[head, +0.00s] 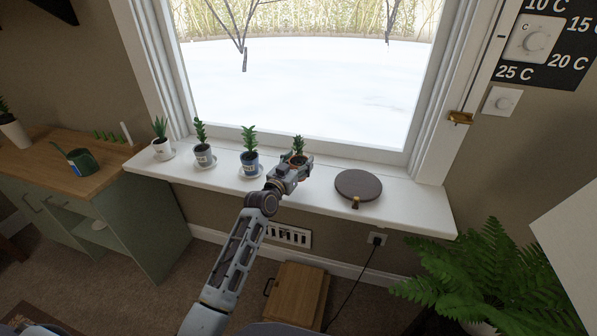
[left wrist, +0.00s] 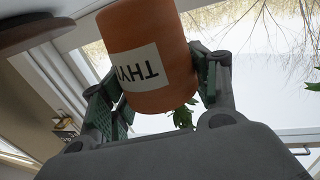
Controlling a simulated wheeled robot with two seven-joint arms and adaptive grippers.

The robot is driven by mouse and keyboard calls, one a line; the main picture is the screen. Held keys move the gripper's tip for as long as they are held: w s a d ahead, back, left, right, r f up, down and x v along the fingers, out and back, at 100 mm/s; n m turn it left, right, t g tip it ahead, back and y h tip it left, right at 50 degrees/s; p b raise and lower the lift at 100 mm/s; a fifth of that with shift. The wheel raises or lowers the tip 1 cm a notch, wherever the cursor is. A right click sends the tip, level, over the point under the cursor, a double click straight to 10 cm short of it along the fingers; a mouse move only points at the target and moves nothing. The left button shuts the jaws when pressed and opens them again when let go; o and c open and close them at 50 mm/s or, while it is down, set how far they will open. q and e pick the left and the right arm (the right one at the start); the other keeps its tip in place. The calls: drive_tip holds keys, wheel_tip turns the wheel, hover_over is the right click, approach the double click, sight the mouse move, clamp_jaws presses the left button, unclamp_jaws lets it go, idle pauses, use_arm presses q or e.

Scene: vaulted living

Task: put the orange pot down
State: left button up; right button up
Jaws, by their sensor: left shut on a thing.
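The orange pot (head: 297,159) holds a small green plant and is at the window sill (head: 215,178), right of the blue pot. My left gripper (head: 296,166) is shut on it and partly hides it. In the left wrist view, the orange pot (left wrist: 150,50) shows upside down, with a white label reading "THY" and green leaves below. The gripper's fingers (left wrist: 158,88) are on both its sides. I cannot tell whether its base touches the sill. My right gripper is not in view.
A white pot (head: 162,148), a grey pot (head: 204,155) and a blue pot (head: 250,165) stand on saucers to the left. A dark round disc (head: 358,184) lies on the sill to the right. The sill's right end is bare. A fern (head: 490,270) stands below.

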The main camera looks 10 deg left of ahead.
use_arm(q)
drive_tip(key=shift+f, duration=1.05)
drive_tip(key=shift+f+b, duration=0.35)
drive_tip(key=shift+f, duration=0.5)
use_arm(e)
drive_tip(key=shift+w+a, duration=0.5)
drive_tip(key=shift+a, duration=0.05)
use_arm(q)
drive_tip(key=o, duration=1.3)
drive_tip(key=shift+c, duration=0.2)
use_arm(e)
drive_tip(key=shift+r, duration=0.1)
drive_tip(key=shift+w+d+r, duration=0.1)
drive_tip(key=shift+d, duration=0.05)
use_arm(q)
drive_tip(key=shift+s, duration=0.15)
